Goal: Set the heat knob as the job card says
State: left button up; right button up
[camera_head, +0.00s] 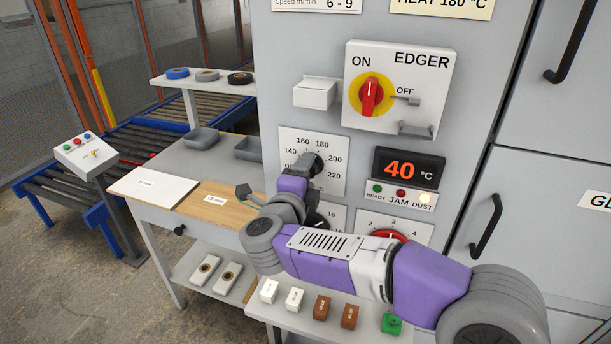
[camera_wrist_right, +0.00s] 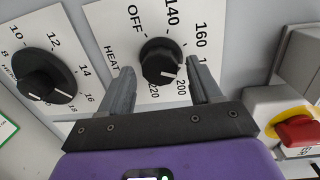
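The black heat knob (camera_head: 312,163) sits on a white dial plate with marks from OFF through 140 up to 220. In the right wrist view the heat knob (camera_wrist_right: 163,62) has a white pointer line towards its lower right, near 200. My right gripper (camera_wrist_right: 160,68) is open, one finger on each side of the knob; contact is unclear. In the head view my purple right gripper (camera_head: 296,178) partly covers the dial. A card (camera_head: 440,5) at the top edge reads "HEAT 180 °C". My left gripper is not in view.
The display (camera_head: 408,168) reads 40 °C above several indicator lamps. A red edger switch (camera_head: 370,96) is on the panel above right. Another black knob (camera_wrist_right: 46,77) sits close left of the heat knob in the wrist view. A worktable (camera_head: 190,160) stands at the left.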

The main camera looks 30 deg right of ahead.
jog(key=shift+p+v, duration=0.8)
jog(key=shift+v, duration=2.95)
